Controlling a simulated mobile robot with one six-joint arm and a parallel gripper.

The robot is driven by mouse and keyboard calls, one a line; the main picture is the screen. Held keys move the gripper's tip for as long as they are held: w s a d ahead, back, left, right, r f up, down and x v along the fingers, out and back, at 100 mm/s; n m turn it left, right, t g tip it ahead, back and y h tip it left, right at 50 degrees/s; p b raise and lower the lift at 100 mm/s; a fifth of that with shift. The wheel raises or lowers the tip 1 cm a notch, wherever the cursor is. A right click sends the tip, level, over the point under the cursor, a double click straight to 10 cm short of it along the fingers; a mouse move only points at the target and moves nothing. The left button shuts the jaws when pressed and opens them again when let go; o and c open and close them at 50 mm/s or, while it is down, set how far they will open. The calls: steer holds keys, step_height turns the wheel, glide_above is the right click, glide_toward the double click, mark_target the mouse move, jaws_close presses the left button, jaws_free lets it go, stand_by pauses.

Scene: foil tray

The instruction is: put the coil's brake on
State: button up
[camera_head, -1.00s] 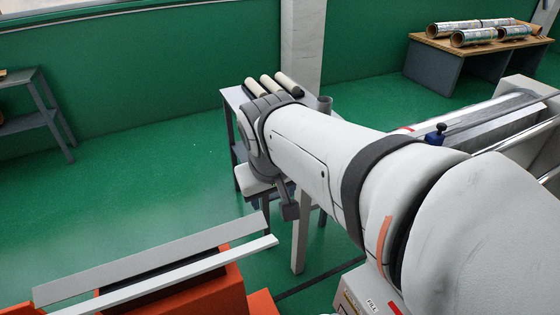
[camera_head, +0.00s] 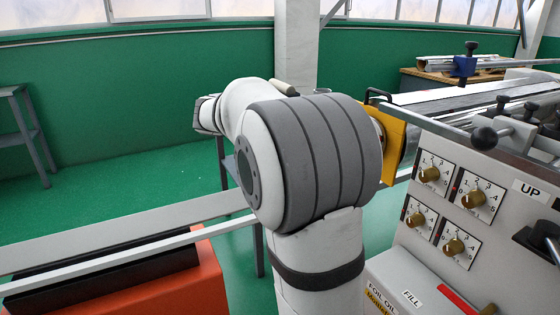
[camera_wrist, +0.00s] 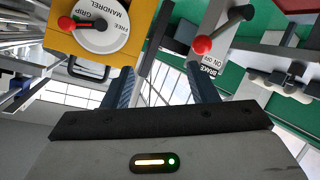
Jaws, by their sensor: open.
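The brake lever, a grey arm with a red ball knob (camera_wrist: 203,44), is at the upper right of the wrist view. Its white label, reading BRAKE, ON and OFF (camera_wrist: 210,64), sits just below the knob; I cannot tell which mark the lever points to. My gripper (camera_wrist: 162,75) is open and empty, its two blue fingers spread. The knob shows beyond the right finger, apart from it as far as I can see. In the head view my own arm hides my gripper and the brake lever. The coil cannot be made out clearly.
A yellow housing (camera_wrist: 115,55) with a MANDREL dial and a second red-knobbed lever (camera_wrist: 67,23) is at the wrist view's upper left; the housing (camera_head: 398,140) also shows beside my arm. A control panel (camera_head: 440,210) with several dials stands right. Green floor (camera_head: 100,185) lies open at left.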

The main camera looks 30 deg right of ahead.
steer(key=w+d+f+m+h+b, duration=0.3)
steer(key=w+f+m+h+b, duration=0.1)
steer(key=w+f+b, duration=0.4)
steer(key=d, duration=0.2)
steer(key=d+b, duration=0.1)
steer(key=d, duration=0.1)
steer(key=w+d+r+b, duration=0.1)
steer(key=d, duration=0.2)
steer(key=shift+d, duration=0.1)
jaws_close()
